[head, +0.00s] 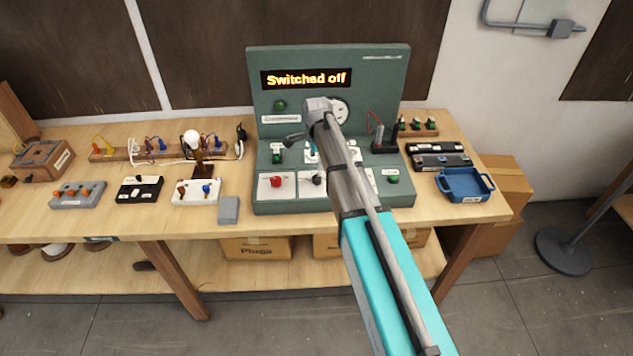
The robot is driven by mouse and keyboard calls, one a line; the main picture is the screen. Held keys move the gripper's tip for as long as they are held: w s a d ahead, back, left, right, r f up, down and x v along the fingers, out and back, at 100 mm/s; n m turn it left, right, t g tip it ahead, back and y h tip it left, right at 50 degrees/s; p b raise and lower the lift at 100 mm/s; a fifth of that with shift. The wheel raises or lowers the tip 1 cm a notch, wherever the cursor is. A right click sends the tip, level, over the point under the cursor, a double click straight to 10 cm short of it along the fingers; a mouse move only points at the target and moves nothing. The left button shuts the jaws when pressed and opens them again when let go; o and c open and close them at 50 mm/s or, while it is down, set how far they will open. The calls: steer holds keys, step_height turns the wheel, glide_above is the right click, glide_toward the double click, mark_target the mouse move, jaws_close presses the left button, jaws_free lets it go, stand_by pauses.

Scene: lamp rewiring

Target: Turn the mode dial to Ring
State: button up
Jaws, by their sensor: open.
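The green test panel (262,62) stands on the bench, and its display (306,79) reads "Switched off". A red knob (275,182) sits on a white plate low on the panel's left. A dark knob (318,179) sits right of it, partly covered by my arm. A white round dial face (342,108) shows behind my arm on the upright part. The labels are too small to read, so I cannot tell which is the mode dial or where it points. My open gripper (291,139) is above the panel's sloping base, apart from the knobs.
A lamp with a white bulb (191,138) and switch boxes stand left. A blue tray (463,186) and black strips (437,150) lie right. A grey block (229,210) is near the front edge.

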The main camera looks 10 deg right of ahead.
mark_target(316, 177)
steer(key=shift+f+b, duration=3.6)
steer(key=shift+f, duration=0.3)
jaws_close()
